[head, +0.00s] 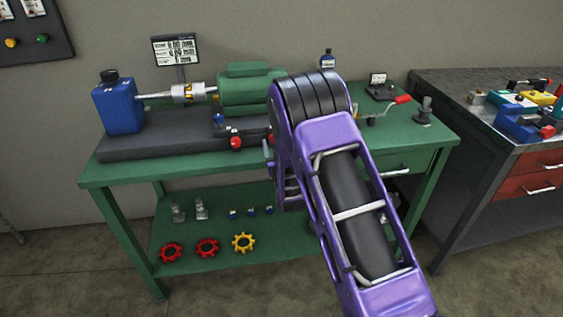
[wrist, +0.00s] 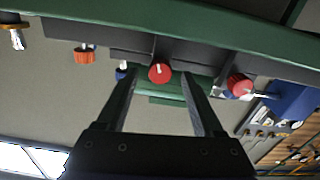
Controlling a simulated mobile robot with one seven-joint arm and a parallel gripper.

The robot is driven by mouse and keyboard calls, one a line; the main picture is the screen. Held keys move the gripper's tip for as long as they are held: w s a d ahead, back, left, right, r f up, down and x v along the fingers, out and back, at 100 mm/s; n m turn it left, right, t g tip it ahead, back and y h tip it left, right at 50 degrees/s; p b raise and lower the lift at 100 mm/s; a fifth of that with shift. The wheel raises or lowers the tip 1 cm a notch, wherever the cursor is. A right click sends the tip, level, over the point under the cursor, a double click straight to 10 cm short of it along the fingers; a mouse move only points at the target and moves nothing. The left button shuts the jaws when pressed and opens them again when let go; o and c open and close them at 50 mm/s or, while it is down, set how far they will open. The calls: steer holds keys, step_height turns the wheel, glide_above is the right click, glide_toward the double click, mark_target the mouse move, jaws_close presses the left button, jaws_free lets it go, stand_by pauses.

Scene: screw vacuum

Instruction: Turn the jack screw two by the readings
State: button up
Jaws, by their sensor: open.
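Red-knobbed jack screws sit along the front of the machine base. In the head view one red knob (head: 236,142) is clear, and another (head: 270,137) is partly hidden by my arm. In the wrist view, which looks upside down, a red knob (wrist: 160,72) appears between the fingertips of my open gripper (wrist: 161,78); contact cannot be told. Other red knobs are at the right (wrist: 239,86) and left (wrist: 85,56). No number marks which screw is two. A readings display (head: 175,50) stands behind the machine, its text too small to read.
A red-handled crank (head: 402,99) lies right of my arm. Handwheels rest on the lower shelf. A dark cabinet (head: 455,125) stands at right.

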steer(key=s+d, duration=0.3)
steer(key=s, duration=1.3)
steer(key=shift+r, duration=0.1)
